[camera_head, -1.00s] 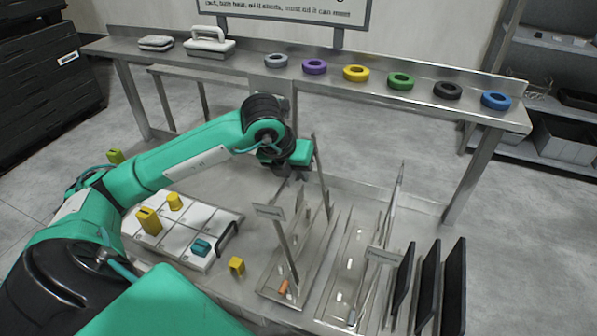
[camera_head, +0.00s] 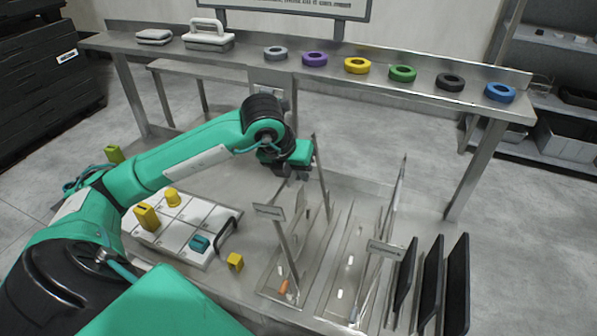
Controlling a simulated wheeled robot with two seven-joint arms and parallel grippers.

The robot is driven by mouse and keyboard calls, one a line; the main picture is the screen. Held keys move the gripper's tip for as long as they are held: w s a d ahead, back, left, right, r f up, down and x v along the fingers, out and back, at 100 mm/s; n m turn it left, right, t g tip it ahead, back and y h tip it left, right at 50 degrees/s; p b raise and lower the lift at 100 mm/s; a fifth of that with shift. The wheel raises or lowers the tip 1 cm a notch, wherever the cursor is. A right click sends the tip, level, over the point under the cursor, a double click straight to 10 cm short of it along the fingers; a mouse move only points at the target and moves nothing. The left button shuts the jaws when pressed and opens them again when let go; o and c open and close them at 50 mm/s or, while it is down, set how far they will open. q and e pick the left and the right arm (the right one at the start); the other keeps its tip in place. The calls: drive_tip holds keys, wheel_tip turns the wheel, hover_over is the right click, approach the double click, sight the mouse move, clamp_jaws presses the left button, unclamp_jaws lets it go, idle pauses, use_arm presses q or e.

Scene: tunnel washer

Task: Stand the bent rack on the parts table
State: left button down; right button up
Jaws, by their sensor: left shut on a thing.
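My left gripper (camera_head: 297,172) is low over the near work surface, at the end of the teal arm. It is shut on a thin upright grey metal piece (camera_head: 321,178), which appears to be the bent rack. The jaws and the gripped part are mostly hidden by the wrist, and I cannot make out the bend. The piece stands close to two trays with label plates (camera_head: 269,211) and thin metal uprights; I cannot tell whether it touches them. Which surface is the parts table is not marked legibly. My right gripper is not in view.
A long steel bench (camera_head: 250,62) at the back holds several coloured rings, a handled grey block (camera_head: 208,36) and a flat grey block (camera_head: 155,37). Black panels (camera_head: 432,280) stand at right. A white tray (camera_head: 172,232) with yellow and teal pieces lies at left.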

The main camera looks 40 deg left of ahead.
use_arm(q)
drive_tip(key=shift+f+b, duration=0.2)
drive_tip(key=shift+b, duration=0.2)
drive_tip(key=c, duration=1.5)
unclamp_jaws()
drive_tip(key=shift+o, duration=0.2)
drive_tip(key=shift+f, duration=0.15)
drive_tip(key=b+v, duration=0.1)
drive_tip(key=v, duration=1.3)
drive_tip(key=shift+b, duration=0.4)
drive_tip(key=shift+s+d+f, duration=0.1)
